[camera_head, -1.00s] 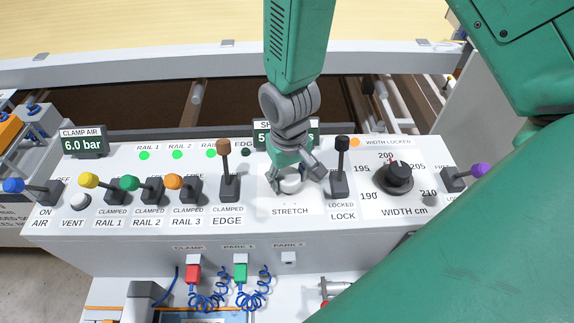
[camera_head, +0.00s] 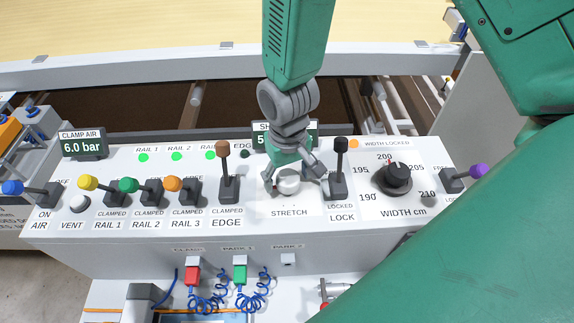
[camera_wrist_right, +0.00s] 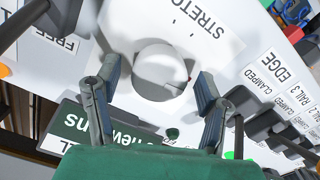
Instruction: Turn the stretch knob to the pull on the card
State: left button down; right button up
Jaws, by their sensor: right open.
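The stretch knob (camera_head: 288,183) is a round, pale knob above the STRETCH label on the sloped panel. In the wrist view the knob (camera_wrist_right: 158,70) shows a small red mark at its right edge. My right gripper (camera_head: 294,174) is open over the knob. In the wrist view its two fingers (camera_wrist_right: 156,84) stand on either side of the knob, with visible gaps. The green display (camera_head: 262,138) behind is mostly hidden by the gripper; only a leading "5" shows. In the wrist view it reads "newtons" upside down. I cannot make out a card with a pull value. My left gripper is out of view.
The brown EDGE lever (camera_head: 225,165) stands left of the gripper, and the black LOCK lever (camera_head: 340,165) close on its right. The width dial (camera_head: 396,178) is farther right. Several coloured levers line the left. My green arm covers the lower right.

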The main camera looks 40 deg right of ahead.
aim_at(288, 178)
notch_tip(288, 178, up, 11)
dwell(0.3)
jog(key=shift+f, duration=0.15)
jog(key=shift+s, duration=0.1)
